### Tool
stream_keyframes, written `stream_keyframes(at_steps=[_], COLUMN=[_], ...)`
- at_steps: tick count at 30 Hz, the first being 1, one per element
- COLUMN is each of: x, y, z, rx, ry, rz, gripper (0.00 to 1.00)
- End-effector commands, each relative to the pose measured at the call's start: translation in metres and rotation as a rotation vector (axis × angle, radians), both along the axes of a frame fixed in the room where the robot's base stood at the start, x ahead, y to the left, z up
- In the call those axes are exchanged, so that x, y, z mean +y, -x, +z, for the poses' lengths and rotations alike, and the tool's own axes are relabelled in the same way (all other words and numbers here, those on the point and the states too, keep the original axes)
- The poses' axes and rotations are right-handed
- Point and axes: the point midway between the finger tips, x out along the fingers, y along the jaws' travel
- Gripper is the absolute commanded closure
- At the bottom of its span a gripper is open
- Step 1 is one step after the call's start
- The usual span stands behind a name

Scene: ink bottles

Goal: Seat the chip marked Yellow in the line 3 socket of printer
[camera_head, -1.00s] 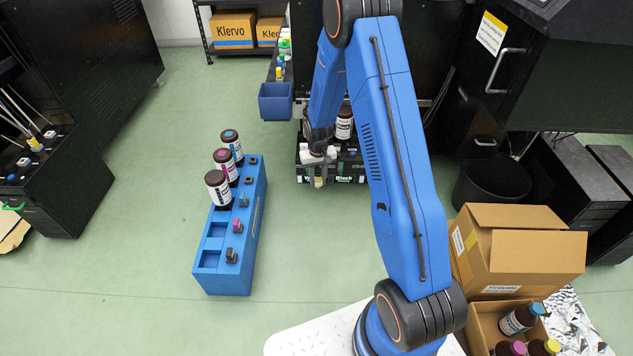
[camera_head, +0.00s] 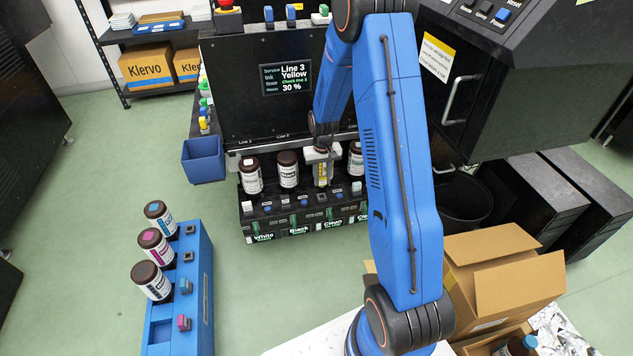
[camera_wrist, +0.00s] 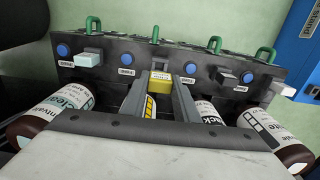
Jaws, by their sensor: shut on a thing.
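My gripper (camera_wrist: 165,100) is shut on the yellow chip (camera_wrist: 160,82), which shows between the fingertips in the wrist view. The chip is at the printer's front socket row (camera_wrist: 118,72), between a pale chip (camera_wrist: 88,58) on the left and a dark chip (camera_wrist: 225,77) on the right. Whether it is inside the line 3 socket or just above it, I cannot tell; the fingers hide the socket. In the head view my gripper (camera_head: 322,168) is between the line 2 bottle (camera_head: 288,170) and the rightmost bottle (camera_head: 356,160). The printer screen (camera_head: 286,78) reads Line 3 Yellow, 30 %.
Brown bottles stand close on both sides of my gripper. A blue rack (camera_head: 195,325) with bottles and chips is at lower left. A blue bin (camera_head: 204,160) hangs left of the printer. Open cardboard boxes (camera_head: 505,262) are at right. Green floor between rack and printer is clear.

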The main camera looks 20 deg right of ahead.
Motion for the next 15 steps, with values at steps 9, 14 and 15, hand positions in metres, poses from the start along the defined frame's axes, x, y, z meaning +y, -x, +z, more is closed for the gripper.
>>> stream_keyframes(at_steps=[9, 14, 15], x=[-0.002, -0.002, -0.002], y=[0.001, 0.002, 0.002], z=[-0.009, -0.024, -0.027], rx=[0.002, 0.003, 0.003], ry=[0.0, -0.001, -0.001], rz=[-0.004, -0.004, -0.004], gripper=[0.94, 0.94, 0.94])
